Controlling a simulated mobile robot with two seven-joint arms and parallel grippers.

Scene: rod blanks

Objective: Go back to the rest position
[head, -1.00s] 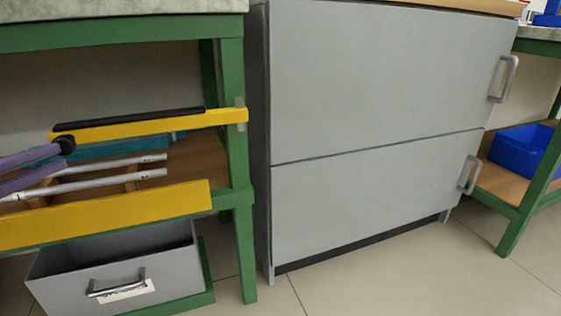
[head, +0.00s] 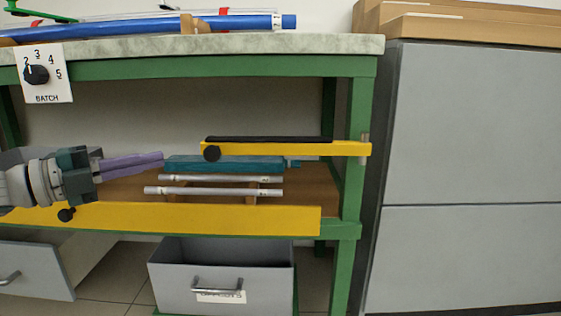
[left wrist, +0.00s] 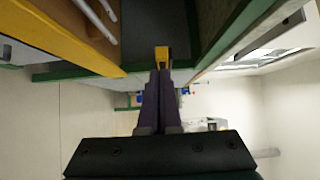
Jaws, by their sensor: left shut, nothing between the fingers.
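My left gripper (head: 155,158) comes in from the left in the head view, with long purple fingers held together. It is at the height of the lower shelf of the green bench. My right gripper is in neither view.
A yellow bar (head: 320,148) and a yellow front rail (head: 190,217) border the shelf with pale rods (head: 215,191). Below are open grey drawers (head: 220,278). A grey cabinet (head: 470,130) stands right. The bench top (head: 330,44) holds a blue rod (head: 240,22).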

